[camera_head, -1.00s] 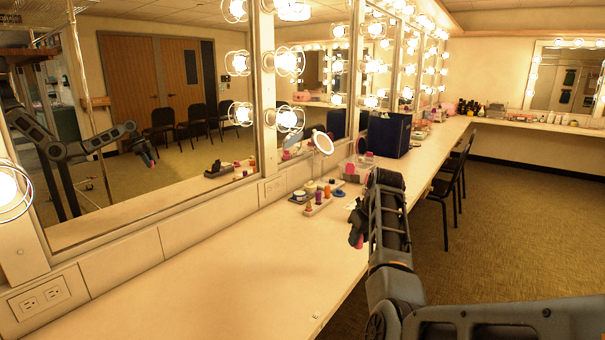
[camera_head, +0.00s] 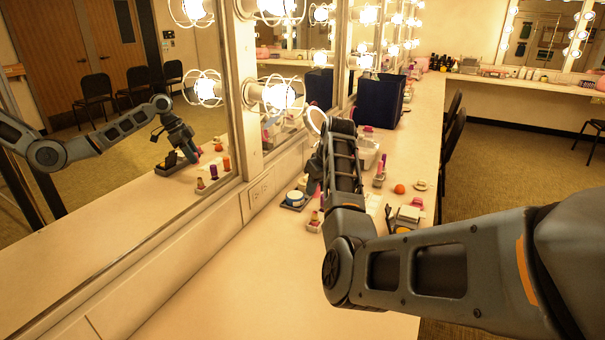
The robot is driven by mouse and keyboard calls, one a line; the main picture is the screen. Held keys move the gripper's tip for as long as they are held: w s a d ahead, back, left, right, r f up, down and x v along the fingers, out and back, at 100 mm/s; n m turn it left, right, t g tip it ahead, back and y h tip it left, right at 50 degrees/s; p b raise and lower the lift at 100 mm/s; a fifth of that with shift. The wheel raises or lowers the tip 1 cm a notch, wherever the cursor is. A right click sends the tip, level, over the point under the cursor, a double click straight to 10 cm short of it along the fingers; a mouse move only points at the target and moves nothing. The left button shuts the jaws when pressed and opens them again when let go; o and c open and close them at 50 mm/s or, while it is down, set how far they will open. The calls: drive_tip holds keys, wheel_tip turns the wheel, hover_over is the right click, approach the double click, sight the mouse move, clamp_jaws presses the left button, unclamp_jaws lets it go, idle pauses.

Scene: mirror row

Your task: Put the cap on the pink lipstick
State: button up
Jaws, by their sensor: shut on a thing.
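My gripper is mostly hidden behind my own forearm in the head view, just over the lipstick holder. Its reflection (camera_head: 190,146) shows in the mirror at left, pointing down and close to the reflected lipsticks. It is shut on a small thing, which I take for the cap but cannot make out. A thin pink upright shape (camera_head: 318,190) shows at the left edge of my forearm; I cannot tell whether it is the pink lipstick or a finger.
A jar on a small tray (camera_head: 294,199) stands left of the holder, near the mirror wall. A dark blue box (camera_head: 380,100) stands farther back. The near counter is clear.

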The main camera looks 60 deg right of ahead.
drive_tip(key=shift+w+d+f, duration=0.1)
drive_tip(key=shift+w+d, duration=0.15)
drive_tip(key=shift+w, duration=0.1)
drive_tip(key=b, duration=0.5)
hover_over(316, 213)
drive_tip(key=f, duration=0.4)
drive_tip(key=shift+w+f, duration=0.2)
drive_tip(key=shift+f, duration=0.55)
drive_tip(key=shift+s+a+p, duration=0.1)
drive_tip(key=shift+s+p, duration=0.1)
drive_tip(key=shift+p, duration=0.8)
drive_tip(key=shift+f, duration=1.35)
idle(2.4)
drive_tip(key=o, duration=1.6)
drive_tip(key=shift+c, duration=0.2)
drive_tip(key=shift+r+p, duration=0.1)
drive_tip(key=shift+p, duration=0.2)
